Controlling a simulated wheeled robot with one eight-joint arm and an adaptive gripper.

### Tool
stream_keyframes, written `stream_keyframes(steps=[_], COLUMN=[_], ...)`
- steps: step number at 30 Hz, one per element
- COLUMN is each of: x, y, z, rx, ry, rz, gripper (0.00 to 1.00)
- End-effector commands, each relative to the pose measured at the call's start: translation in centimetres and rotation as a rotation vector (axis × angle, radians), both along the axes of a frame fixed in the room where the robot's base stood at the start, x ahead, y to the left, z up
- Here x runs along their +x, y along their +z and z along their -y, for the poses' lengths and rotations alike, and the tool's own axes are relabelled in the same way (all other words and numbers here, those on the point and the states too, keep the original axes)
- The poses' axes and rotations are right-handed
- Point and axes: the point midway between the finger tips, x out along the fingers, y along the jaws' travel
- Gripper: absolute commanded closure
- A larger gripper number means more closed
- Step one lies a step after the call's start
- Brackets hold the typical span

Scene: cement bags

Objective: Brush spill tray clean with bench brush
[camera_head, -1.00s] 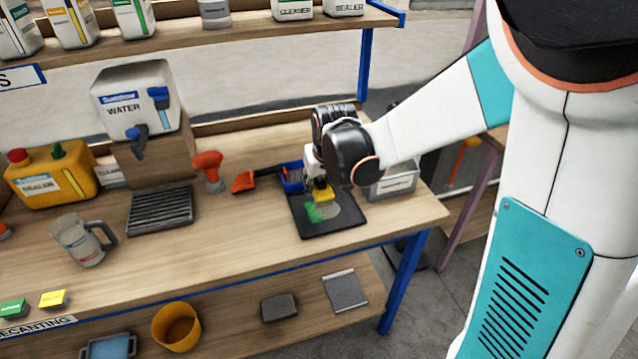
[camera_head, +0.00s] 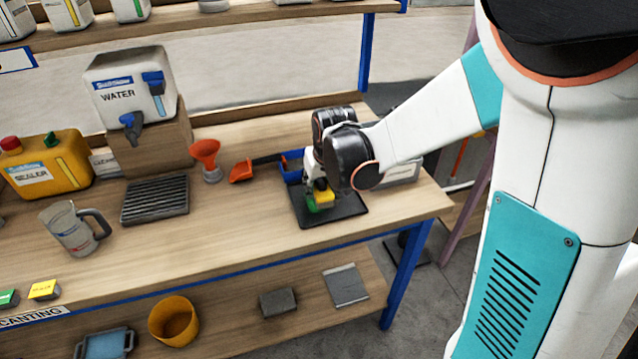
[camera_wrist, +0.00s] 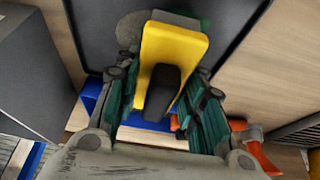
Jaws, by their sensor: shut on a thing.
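The bench brush, with a yellow block (camera_head: 325,197), is in my gripper (camera_head: 319,184) over the dark spill tray (camera_head: 348,208) on the bench. In the wrist view the yellow brush (camera_wrist: 179,52) has a dark handle between my two fingers (camera_wrist: 163,110), which are shut on it. A green patch (camera_head: 314,207) shows by the brush's lower left edge in the head view. In the wrist view a dull grey-green patch (camera_wrist: 135,27) lies on the tray (camera_wrist: 235,15), partly behind the brush. The brush's underside is hidden, so I cannot tell whether it touches the tray.
A blue bin (camera_head: 292,172) stands just behind the tray, with an orange scoop (camera_head: 241,173) and an orange funnel (camera_head: 205,156) to its left. A grey box (camera_head: 405,170) is close behind on the right. Bare bench lies left of the tray.

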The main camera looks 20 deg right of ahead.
Motion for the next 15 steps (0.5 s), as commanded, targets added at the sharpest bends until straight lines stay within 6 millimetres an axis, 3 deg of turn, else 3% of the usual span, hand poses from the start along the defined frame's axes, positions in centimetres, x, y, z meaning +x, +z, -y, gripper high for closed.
stream_keyframes(steps=[15], x=[0.0], y=[-1.2], z=[0.0], rx=[0.0], ry=[0.0], rz=[0.0], gripper=[0.87])
